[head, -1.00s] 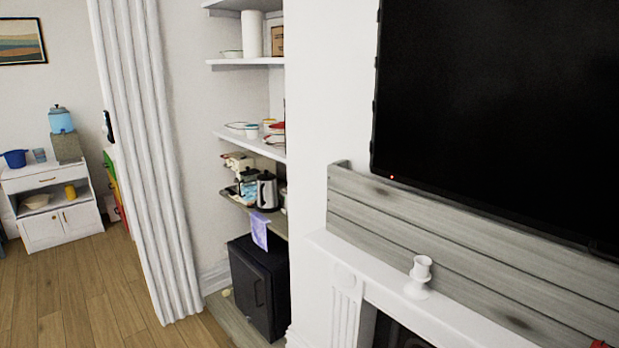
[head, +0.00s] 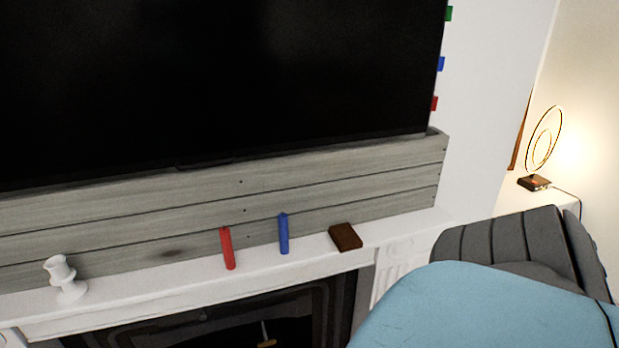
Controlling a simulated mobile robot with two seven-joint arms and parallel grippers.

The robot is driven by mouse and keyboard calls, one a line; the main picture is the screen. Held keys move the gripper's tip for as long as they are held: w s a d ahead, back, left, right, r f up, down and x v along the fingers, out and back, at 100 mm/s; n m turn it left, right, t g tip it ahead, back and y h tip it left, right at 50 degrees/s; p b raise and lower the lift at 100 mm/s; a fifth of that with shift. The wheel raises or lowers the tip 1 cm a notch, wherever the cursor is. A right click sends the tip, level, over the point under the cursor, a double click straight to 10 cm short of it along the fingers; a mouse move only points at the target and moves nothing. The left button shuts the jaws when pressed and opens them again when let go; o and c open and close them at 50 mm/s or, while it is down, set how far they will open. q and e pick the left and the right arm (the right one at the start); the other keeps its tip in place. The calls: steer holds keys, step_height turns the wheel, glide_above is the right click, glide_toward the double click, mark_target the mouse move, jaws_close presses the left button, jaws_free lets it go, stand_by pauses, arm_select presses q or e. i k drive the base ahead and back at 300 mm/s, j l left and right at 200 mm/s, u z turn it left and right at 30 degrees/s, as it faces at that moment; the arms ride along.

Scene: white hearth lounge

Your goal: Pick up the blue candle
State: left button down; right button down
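The blue candle (head: 283,234) stands upright on the white mantel shelf (head: 130,303), in front of the grey wooden planks. A red candle (head: 227,248) stands to its left, leaning slightly in the picture. A small dark brown block (head: 345,237) lies on the mantel to the right of the blue candle. Neither of my grippers shows in the head view.
A white candle holder (head: 65,279) stands on the mantel at left. A large black screen (head: 215,80) hangs above. Below is a dark fireplace (head: 230,322). A grey armchair (head: 515,245) and a blue rounded surface (head: 480,310) fill the lower right. A lit lamp (head: 540,150) stands behind.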

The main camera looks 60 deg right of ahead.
mark_target(282, 219)
steer(key=z, duration=1.65)
